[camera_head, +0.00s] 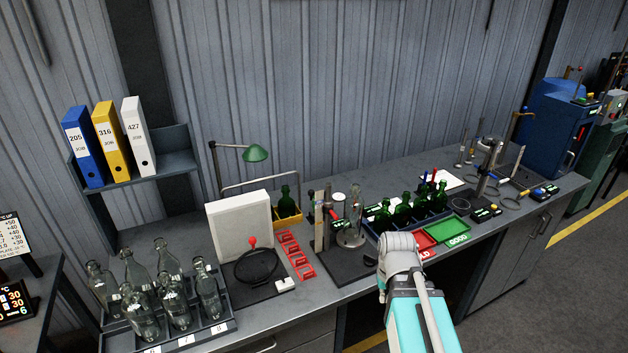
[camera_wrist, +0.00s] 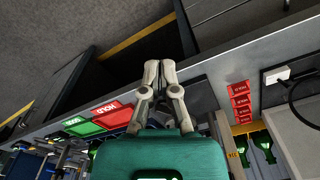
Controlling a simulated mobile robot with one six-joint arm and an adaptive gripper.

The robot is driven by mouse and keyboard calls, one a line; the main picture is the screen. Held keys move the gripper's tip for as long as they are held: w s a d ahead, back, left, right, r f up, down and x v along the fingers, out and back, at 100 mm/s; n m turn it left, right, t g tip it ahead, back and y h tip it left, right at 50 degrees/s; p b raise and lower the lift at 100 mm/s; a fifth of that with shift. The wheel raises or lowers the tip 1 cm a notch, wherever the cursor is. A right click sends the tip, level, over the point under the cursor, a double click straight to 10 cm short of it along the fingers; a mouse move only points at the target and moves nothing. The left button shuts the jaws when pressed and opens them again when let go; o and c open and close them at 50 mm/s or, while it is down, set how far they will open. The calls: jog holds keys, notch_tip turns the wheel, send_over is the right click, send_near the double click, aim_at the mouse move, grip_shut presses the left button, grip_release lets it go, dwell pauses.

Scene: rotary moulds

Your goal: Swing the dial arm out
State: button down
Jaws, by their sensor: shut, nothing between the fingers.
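A gauge stand (camera_head: 320,232) with an upright post stands mid-bench on a dark base plate. A small arm with a red part (camera_head: 335,215) reaches from the post towards a clear bottle (camera_head: 353,212), which stands upright on a round support. I take this as the dial arm; its exact angle and any contact with the bottle are too small to tell. My gripper (camera_wrist: 160,68) is shut and empty, by the bench's front edge in the wrist view. In the head view my own wrist mostly hides it, in front and to the right of the stand. Nothing touches its fingertips.
Red HOLD (camera_head: 424,239) and green GOOD (camera_head: 458,232) trays lie right of the stand, with a crate of green bottles (camera_head: 403,208) behind. A crate of clear bottles (camera_head: 222,329) is far left.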

jog(key=w+a+r+m+t+h+p, duration=0.1)
jog(key=w+a+r+m+h+p, duration=0.1)
jog(key=w+r+p, duration=0.9)
jog(key=w+a+r+m+t+h, duration=0.1)
jog(key=w+a+r+m+t, duration=0.1)
jog(key=w+a, duration=0.8)
jog(key=w+a+r+m+t+h, duration=0.2)
jog(key=w+a+r+m+t, duration=0.1)
jog(key=w+a, duration=0.6)
notch_tip(320, 180, up, 3)
jog(key=w+t+p, duration=0.1)
jog(key=w, duration=0.1)
jog(key=shift+w+a+f, duration=0.15)
jog(key=shift+w+a, duration=0.2)
jog(key=shift+a, duration=0.05)
jog(key=shift+d+f, duration=0.1)
notch_tip(320, 180, down, 8)
jog(key=w+d+b, duration=0.2)
jog(key=b, duration=0.6)
jog(key=shift+w, duration=0.35)
